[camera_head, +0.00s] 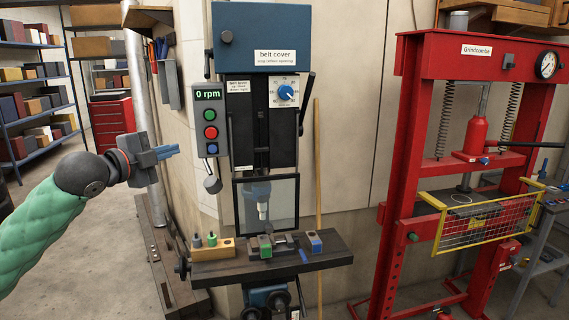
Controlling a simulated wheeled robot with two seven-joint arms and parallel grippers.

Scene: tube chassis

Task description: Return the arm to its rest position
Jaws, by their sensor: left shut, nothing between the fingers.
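My left arm, in a green quilted sleeve, comes in from the left edge. My left gripper (172,152) is shut and empty, with its blue fingers pointing right. It is in the air to the left of the drill press (247,55) and appears clear of it. Its fingertips are left of the control panel (209,120), whose display reads 0 rpm. My right gripper does not show.
The drill press table (215,273) carries a wooden block (212,249) with small bits and a vise (285,246). A red shop press (409,150) with a yellow mesh guard (470,224) stands at right. Shelves (33,110) and a red cabinet (112,118) are behind at left.

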